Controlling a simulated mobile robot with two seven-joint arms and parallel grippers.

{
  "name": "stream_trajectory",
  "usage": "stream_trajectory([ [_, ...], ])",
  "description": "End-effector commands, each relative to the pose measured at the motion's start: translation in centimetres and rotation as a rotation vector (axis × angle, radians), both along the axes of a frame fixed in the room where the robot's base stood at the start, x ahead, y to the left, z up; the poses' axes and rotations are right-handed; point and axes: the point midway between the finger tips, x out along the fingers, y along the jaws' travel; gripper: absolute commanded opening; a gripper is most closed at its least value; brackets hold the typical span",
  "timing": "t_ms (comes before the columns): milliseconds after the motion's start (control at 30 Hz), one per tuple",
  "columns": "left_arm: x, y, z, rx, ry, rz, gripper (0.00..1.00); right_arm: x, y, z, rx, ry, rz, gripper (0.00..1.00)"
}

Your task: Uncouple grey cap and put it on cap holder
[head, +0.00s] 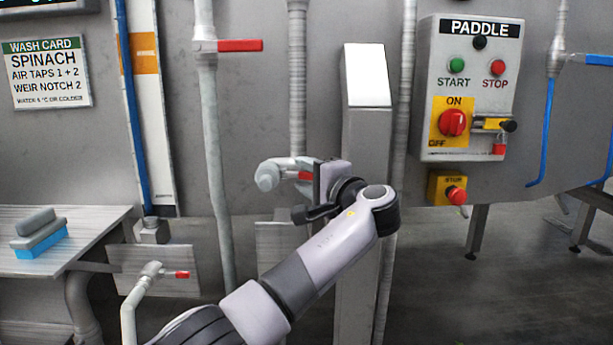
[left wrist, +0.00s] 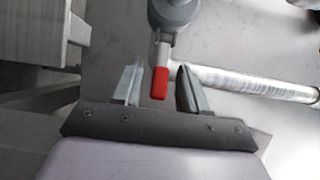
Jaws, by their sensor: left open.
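A grey rounded fitting (head: 268,176) with a red lever (head: 304,175) sits on the pipework at the wall, left of my gripper in the head view. It looks like the grey cap, but I cannot tell cap from coupling. In the left wrist view the grey fitting (left wrist: 175,12) is at the top, and its red lever (left wrist: 159,84) hangs between my fingers. My left gripper (head: 312,184) is open, with its fingers (left wrist: 159,70) on either side of the lever and a gap visible. I cannot identify the cap holder. My right gripper is not in view.
A grey post (head: 365,135) stands just behind my left wrist. A vertical pipe with a red handle (head: 240,46) is at the left. A paddle control box (head: 470,90) is at the right. A bench (head: 75,228) holds a brush (head: 38,238). A lower pipe has a red lever (head: 182,275).

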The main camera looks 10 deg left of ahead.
Motion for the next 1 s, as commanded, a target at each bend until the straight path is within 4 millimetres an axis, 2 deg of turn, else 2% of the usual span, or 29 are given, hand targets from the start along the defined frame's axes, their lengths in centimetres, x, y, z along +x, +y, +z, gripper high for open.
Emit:
stream_trajectory([
  [500, -4.5, -4.9, -0.1, 0.001, -0.001, -0.001, 0.43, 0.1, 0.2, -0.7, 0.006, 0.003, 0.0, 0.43],
  [867, -4.8, -5.1, 0.0, 0.0, 0.0, 0.0, 0.43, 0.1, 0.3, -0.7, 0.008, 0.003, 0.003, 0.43],
  [967, -4.6, -5.1, -1.1, -0.013, 0.014, -0.014, 0.43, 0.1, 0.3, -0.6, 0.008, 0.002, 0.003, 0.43],
  [1000, -4.4, -5.0, -2.2, -0.027, 0.029, -0.027, 0.43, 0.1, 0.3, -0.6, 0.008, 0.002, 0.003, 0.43],
])
